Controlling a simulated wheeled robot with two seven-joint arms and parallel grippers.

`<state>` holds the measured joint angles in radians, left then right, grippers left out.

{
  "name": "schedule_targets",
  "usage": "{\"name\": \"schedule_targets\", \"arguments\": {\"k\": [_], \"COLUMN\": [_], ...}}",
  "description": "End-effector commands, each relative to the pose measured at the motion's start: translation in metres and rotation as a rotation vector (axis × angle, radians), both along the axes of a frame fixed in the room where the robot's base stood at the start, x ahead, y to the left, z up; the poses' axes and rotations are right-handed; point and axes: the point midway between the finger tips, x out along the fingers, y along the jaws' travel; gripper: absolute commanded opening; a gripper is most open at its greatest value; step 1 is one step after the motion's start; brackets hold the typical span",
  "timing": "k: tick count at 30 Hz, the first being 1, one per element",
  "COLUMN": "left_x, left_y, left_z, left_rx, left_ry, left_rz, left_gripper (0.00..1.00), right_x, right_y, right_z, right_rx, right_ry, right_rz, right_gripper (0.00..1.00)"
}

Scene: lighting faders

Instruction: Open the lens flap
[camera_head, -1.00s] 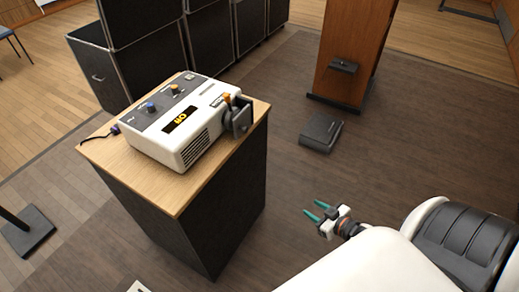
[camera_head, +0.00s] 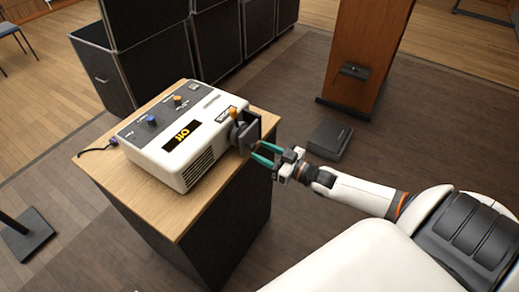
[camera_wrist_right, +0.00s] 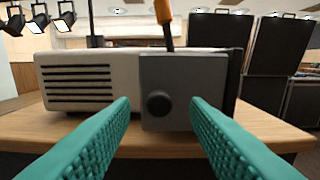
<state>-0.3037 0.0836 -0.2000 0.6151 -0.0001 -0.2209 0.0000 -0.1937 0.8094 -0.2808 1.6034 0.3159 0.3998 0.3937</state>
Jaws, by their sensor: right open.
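The lens flap (camera_wrist_right: 181,92) is a flat grey plate with a round dark knob (camera_wrist_right: 158,103), on the front of the white projector (camera_head: 187,138). It stands upright over the lens area and looks closed in the right wrist view. In the head view the flap (camera_head: 252,130) is at the projector's right end. My right gripper (camera_head: 262,154) is open, its teal fingers pointing at the flap. In the right wrist view the fingertips (camera_wrist_right: 160,104) stand either side of the knob, seemingly short of it. An orange-tipped lever (camera_wrist_right: 163,14) rises above the flap. My left gripper is out of view.
The projector stands on a wooden-topped dark stand (camera_head: 111,170), near its right edge. Its top has a blue knob (camera_head: 151,120), an orange knob and a display reading OFF. A dark box (camera_head: 330,139) lies on the floor beyond, near a wooden lectern (camera_head: 377,50).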

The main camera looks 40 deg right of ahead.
Motion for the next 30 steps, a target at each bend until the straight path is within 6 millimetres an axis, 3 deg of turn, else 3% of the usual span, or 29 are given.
{"name": "schedule_targets", "arguments": {"k": [6, 14, 16, 22, 30], "left_x": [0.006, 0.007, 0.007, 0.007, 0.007], "left_y": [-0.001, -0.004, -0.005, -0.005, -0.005], "left_z": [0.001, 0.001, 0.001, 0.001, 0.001], "left_rx": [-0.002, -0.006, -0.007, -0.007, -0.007], "left_ry": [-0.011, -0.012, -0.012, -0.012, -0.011], "left_rz": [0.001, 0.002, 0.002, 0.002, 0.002], "left_gripper": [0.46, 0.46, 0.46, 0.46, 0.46], "right_x": [0.015, 0.017, 0.017, 0.017, 0.016], "right_y": [0.007, 0.007, 0.007, 0.007, 0.007], "right_z": [0.0, 0.0, 0.0, 0.0, 0.0], "right_rx": [0.0, 0.001, 0.001, 0.001, 0.0], "right_ry": [0.0, 0.001, 0.0, 0.0, 0.0], "right_rz": [0.0, 0.0, 0.0, 0.0, 0.004], "right_gripper": [0.42, 0.42, 0.35, 0.03, 0.0]}}
